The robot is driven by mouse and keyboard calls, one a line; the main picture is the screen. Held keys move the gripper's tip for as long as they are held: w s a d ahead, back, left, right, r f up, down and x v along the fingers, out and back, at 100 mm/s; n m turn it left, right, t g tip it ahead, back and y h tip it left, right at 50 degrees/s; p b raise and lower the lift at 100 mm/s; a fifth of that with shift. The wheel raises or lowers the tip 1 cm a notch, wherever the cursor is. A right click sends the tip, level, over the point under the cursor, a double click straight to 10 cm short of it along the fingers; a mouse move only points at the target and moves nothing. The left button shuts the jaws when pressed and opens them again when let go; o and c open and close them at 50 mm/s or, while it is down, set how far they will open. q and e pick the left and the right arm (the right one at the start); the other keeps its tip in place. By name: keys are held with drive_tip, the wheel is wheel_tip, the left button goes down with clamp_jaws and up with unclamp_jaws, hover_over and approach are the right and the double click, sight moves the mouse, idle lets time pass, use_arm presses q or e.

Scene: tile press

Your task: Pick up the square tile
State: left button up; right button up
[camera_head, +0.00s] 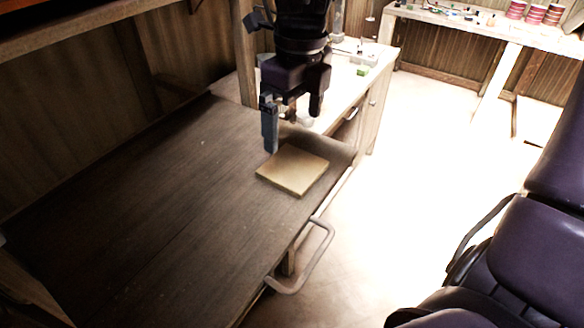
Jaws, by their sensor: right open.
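A square, pale tan tile (293,171) lies flat on the dark wooden bench top (170,220), close to its right edge. My right gripper (292,130) hangs above the far side of the tile, pointing down. Its two fingers are spread apart with nothing between them. The longer-looking left finger ends close to the tile's far left corner; I cannot tell whether it touches. My left gripper is not in view.
A metal handle (308,265) sticks out from the bench's front edge. A lighter cabinet (378,85) stands behind, with a small green block (362,70) on top. A far table holds red rolls (535,14). Most of the bench top is clear.

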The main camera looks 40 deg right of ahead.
sight(293, 166)
drive_tip(key=shift+s+a+f+h, duration=0.2)
drive_tip(key=shift+s+h, duration=0.1)
drive_tip(key=shift+s, duration=0.1)
drive_tip(key=shift+s+f, duration=0.15)
drive_tip(key=shift+f, duration=0.2)
drive_tip(key=f+p, duration=0.1)
drive_tip(key=f, duration=0.2)
drive_tip(key=f+p, duration=0.1)
drive_tip(key=f, duration=0.2)
drive_tip(key=shift+w+a+f, duration=0.1)
drive_tip(key=shift+w+a, duration=0.1)
drive_tip(key=shift+f, duration=0.35)
drive_tip(key=shift+c, duration=0.4)
drive_tip(key=c, duration=0.9)
drive_tip(key=shift+w, duration=0.1)
drive_tip(key=shift+r, duration=0.1)
